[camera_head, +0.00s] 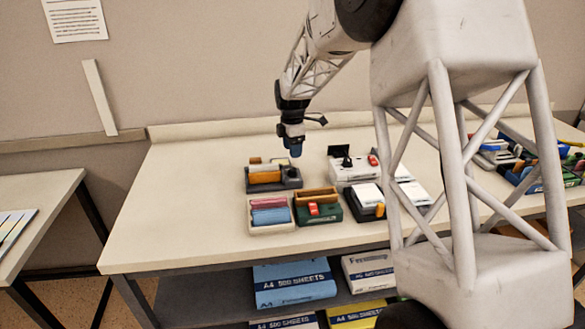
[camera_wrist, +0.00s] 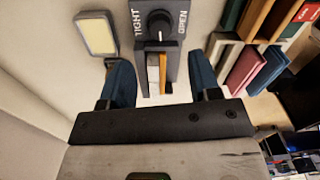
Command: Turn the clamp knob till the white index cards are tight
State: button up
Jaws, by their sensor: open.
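The clamp (camera_head: 273,184) is a dark grey unit near the back of the table, left of centre in the head view. In the wrist view its black round knob (camera_wrist: 160,23) sits between the printed words TIGHT on the left and OPEN on the right. Below the knob, white cards (camera_wrist: 153,76) and an orange piece (camera_wrist: 163,72) stand in the clamp's slot. My gripper (camera_head: 294,151) is above the clamp, its blue fingers (camera_wrist: 160,62) open and apart with nothing held. The fingers are not on the knob.
A white device (camera_head: 345,172) and a card box (camera_head: 366,196) are to the right. The table's left side is clear. A cream-faced panel (camera_wrist: 99,36) is beside the clamp.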

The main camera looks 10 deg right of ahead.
aim_at(293, 169)
jog(key=shift+f, duration=0.15)
dwell(0.3)
jog(key=shift+s+f, duration=0.1)
jog(key=shift+f, duration=3.65)
jog(key=c, duration=0.9)
jog(key=shift+m, duration=3)
